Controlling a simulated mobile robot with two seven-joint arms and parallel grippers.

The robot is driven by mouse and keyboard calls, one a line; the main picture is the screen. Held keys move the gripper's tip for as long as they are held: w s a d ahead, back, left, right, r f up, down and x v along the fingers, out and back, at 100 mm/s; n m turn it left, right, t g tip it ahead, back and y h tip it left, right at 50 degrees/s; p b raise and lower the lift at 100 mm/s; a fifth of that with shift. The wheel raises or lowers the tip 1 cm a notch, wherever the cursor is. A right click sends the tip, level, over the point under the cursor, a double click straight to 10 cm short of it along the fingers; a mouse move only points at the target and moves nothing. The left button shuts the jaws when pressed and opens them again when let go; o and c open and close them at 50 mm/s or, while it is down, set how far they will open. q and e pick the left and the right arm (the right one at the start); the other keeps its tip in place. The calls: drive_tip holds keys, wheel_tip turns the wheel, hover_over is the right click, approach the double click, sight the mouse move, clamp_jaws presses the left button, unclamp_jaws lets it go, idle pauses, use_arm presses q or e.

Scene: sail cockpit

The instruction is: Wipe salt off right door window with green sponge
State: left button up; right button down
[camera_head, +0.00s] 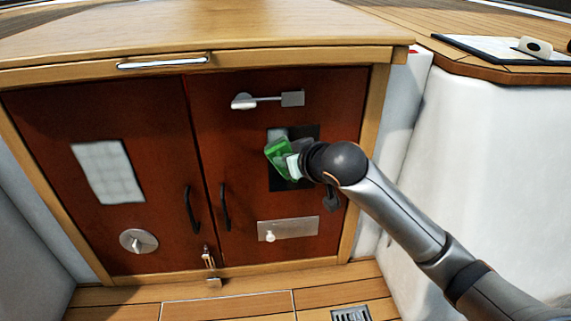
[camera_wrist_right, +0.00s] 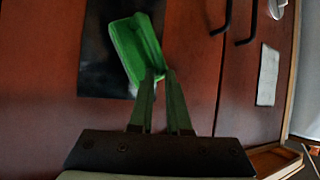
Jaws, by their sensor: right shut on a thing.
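The right door window (camera_head: 306,133) is a dark pane in the right red-brown cabinet door. A pale patch (camera_head: 278,133) shows at its upper left, and the rest that I see looks dark. My right gripper (camera_head: 291,163) is in front of the window, shut on the green sponge (camera_head: 277,153). In the right wrist view the sponge (camera_wrist_right: 134,48) is tilted at the fingertips (camera_wrist_right: 158,76), over the dark window (camera_wrist_right: 100,45). I cannot tell whether it touches the pane. My left gripper is out of view.
The left door has a whitish window (camera_head: 107,172) and a round knob (camera_head: 139,241). The right door carries a latch (camera_head: 268,101), a dark handle (camera_head: 225,208) and a metal plate (camera_head: 288,229). A white moulded wall (camera_head: 490,170) stands at right.

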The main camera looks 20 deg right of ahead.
wheel_tip(320, 180, up, 8)
drive_tip(key=shift+f, duration=0.2)
idle(0.6)
drive_tip(key=shift+d, duration=0.1)
drive_tip(key=shift+r, duration=0.1)
drive_tip(key=shift+s+a+f, duration=0.1)
drive_tip(key=shift+s+a, duration=0.15)
drive_tip(key=shift+s, duration=0.7)
drive_tip(key=shift+s+a+f, duration=0.1)
drive_tip(key=shift+s+a, duration=0.2)
drive_tip(key=shift+s, duration=0.65)
drive_tip(key=shift+s+a, duration=0.25)
drive_tip(key=shift+s, duration=0.7)
drive_tip(key=shift+s+a, duration=0.2)
drive_tip(key=shift+s, duration=0.55)
drive_tip(key=shift+s+a, duration=0.2)
drive_tip(key=shift+s, duration=0.5)
